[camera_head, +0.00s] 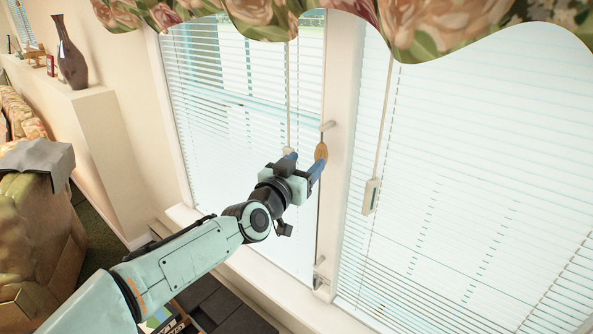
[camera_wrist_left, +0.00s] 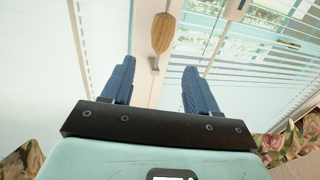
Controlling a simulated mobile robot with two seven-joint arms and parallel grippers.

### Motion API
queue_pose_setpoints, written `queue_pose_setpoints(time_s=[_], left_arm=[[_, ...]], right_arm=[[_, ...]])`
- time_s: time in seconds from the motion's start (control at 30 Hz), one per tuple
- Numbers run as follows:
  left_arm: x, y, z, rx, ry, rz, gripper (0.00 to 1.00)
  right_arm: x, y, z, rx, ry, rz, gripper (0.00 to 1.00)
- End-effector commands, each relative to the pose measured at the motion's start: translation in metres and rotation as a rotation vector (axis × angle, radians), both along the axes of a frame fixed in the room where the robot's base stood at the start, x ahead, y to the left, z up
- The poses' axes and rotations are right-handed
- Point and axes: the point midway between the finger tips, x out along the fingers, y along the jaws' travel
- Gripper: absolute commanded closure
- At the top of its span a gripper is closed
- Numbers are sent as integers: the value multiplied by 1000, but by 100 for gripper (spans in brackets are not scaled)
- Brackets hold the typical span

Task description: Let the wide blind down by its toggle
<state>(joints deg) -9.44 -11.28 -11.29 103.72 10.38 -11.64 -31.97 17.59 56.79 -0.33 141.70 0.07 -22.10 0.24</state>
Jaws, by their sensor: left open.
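A tan wooden oval toggle (camera_head: 321,151) sits on the white post between the two windows, below a small peg. It also shows in the left wrist view (camera_wrist_left: 163,32), ahead of the fingers and between their lines. My left gripper (camera_head: 305,162) is open, its blue fingers pointing at the post. In the left wrist view the space between its fingertips (camera_wrist_left: 159,66) is empty. One fingertip overlaps the toggle's lower edge in the head view; I cannot tell whether they touch. One slatted blind (camera_head: 470,170) covers the right window, another (camera_head: 235,110) the left. My right gripper is out of view.
A pale pull (camera_head: 371,196) hangs on a cord before the right blind. A thin dark line runs down the post to a metal fitting (camera_head: 319,272). A floral valance (camera_head: 440,25) hangs above. A vase (camera_head: 70,50) and green armchair (camera_head: 40,235) stand left.

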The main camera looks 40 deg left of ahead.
Motion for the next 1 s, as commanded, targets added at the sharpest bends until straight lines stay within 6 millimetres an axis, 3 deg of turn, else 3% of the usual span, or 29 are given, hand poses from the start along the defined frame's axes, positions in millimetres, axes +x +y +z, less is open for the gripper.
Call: queue_pose_setpoints(time_s=[0.1,0.3,0.87,1.0], left_arm=[[-20,-1,-2,1,0,2,41],[-34,-4,-2,2,0,0,41],[-33,-5,-3,2,2,-1,41],[-20,-12,-32,-7,60,-12,41]], right_arm=[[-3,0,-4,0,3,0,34],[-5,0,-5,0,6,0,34],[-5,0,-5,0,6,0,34],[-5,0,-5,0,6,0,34]])
